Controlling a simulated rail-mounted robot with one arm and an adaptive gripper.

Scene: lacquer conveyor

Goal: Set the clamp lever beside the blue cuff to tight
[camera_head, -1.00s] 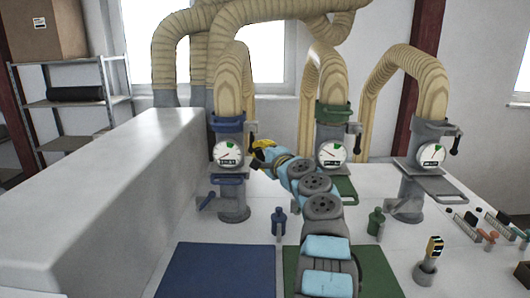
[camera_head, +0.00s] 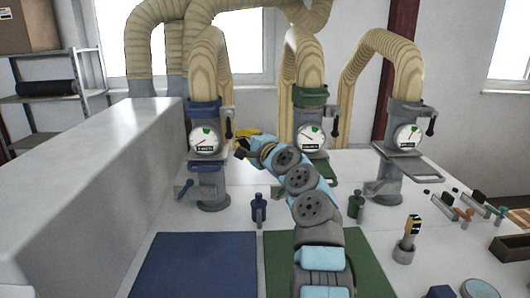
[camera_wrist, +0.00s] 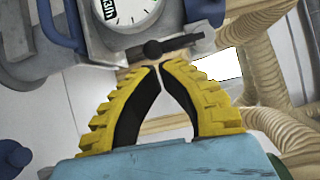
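The blue cuff (camera_head: 204,114) sits round the top of the left grey column, under a ribbed beige hose. A black clamp lever (camera_head: 228,129) hangs down at its right side in the head view. In the wrist view the dark lever (camera_wrist: 175,44) lies across the picture just beyond my fingertips; contact cannot be told. My gripper (camera_wrist: 157,68) has yellow, ribbed fingers with black inner pads; their tips nearly meet, with nothing visible between them. In the head view my gripper (camera_head: 242,147) is right of the column's gauge (camera_head: 204,139), its tips partly hidden by the wrist.
Columns with a green cuff (camera_head: 311,96) and a grey cuff (camera_head: 405,112) stand to the right. Blue (camera_head: 195,265) and green (camera_head: 370,275) mats lie in front. A long white housing (camera_head: 90,200) borders the left.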

